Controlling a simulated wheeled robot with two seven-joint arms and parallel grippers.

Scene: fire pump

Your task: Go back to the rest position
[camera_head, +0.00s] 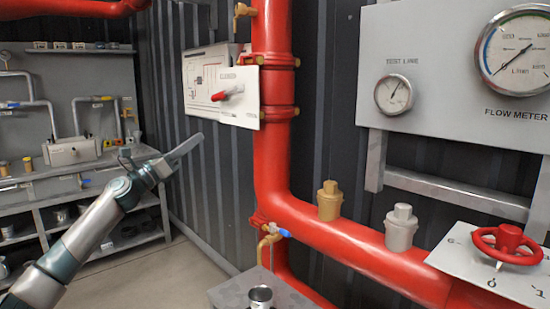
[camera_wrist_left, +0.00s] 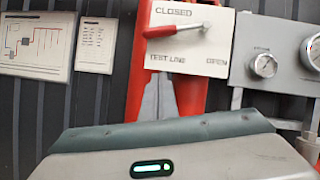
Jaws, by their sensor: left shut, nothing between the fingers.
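My left arm comes in from the left in the head view. Its gripper (camera_head: 184,148) is shut and empty, pointing up and right in front of the dark corrugated wall. It is apart from the valve panel (camera_head: 239,112), which carries a red lever (camera_head: 228,93). In the left wrist view the shut fingers (camera_wrist_left: 158,102) show grey below the panel marked CLOSED, TEST LINE and OPEN (camera_wrist_left: 185,57). The red lever (camera_wrist_left: 178,30) lies close to level there. My right gripper is not in view.
A thick red pipe (camera_head: 272,160) runs down and bends right. A red handwheel (camera_head: 506,244) sits on a plate at the lower right. Gauges hang on a grey board (camera_head: 440,60). A workbench (camera_head: 60,175) stands at the left. Floor (camera_head: 165,270) is bare between bench and pipe.

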